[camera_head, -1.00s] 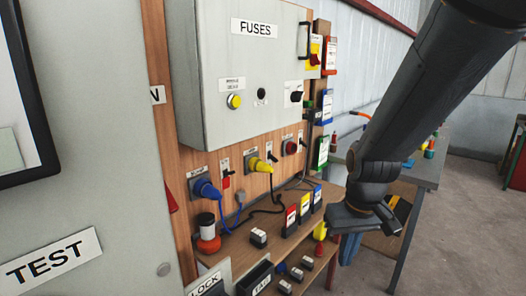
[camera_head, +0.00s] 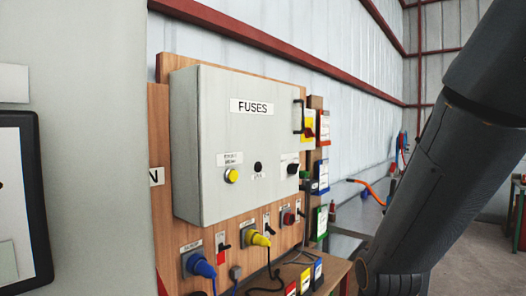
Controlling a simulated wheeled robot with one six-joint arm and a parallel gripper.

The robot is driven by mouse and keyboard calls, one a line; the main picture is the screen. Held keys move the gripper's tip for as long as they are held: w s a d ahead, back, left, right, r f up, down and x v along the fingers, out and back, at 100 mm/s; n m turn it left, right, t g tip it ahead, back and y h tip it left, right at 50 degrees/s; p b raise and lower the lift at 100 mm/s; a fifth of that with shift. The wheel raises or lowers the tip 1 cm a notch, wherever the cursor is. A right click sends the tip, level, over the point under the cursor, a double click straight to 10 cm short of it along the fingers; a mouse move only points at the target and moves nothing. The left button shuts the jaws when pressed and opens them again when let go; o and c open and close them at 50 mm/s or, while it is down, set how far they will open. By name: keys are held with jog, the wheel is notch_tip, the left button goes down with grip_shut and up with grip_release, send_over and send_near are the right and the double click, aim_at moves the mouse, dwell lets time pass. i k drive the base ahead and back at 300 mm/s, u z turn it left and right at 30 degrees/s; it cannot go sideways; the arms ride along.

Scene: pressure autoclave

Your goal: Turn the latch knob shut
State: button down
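A grey cabinet labelled FUSES (camera_head: 240,145) hangs on a wooden panel, with its door closed. A small black rotary knob (camera_head: 293,169) sits at the lower right of its front, below a white label. I cannot tell whether this is the latch knob or which way it is turned. A black bar handle (camera_head: 299,117) is on the door's right edge. My arm crosses the right side of the picture, clear of the cabinet in the image. My gripper is below the lower edge and out of view.
A yellow button (camera_head: 231,176) and a black round control (camera_head: 258,167) are on the cabinet. A blue plug (camera_head: 201,264) and a yellow plug (camera_head: 258,239) with cables stick out below. A red and yellow switch (camera_head: 309,125) is at the right. A grey panel fills the left.

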aim_at(293, 168)
jog(key=k, duration=0.6)
jog(key=z, duration=0.6)
jog(key=i, duration=1.3)
